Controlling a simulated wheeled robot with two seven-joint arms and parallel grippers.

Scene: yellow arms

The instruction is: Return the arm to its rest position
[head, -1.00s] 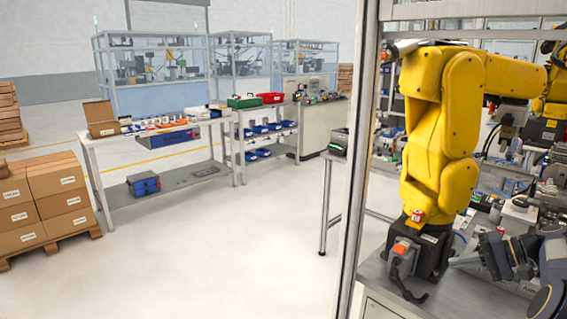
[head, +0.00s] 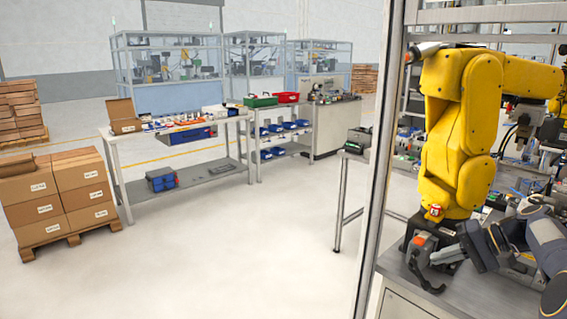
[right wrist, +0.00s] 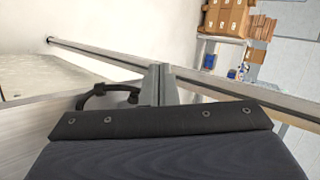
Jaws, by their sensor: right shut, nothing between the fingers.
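My right arm (head: 545,245) comes in from the right edge in the head view. Its gripper (head: 437,258) points left, with the grey fingers together and nothing held. The fingers lie in front of the base of a yellow robot arm (head: 465,120), close to its orange connector and black cable. I cannot tell whether they touch. In the right wrist view the shut fingers (right wrist: 160,85) point away over the bench edge, and a black cable curves just left of them. My left gripper does not show.
A metal frame post (head: 385,160) stands left of the yellow arm. Its grey bench (head: 420,290) lies beneath my gripper. Work tables (head: 165,185) and stacked cartons (head: 60,190) stand farther left. The pale floor (head: 260,240) between is clear.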

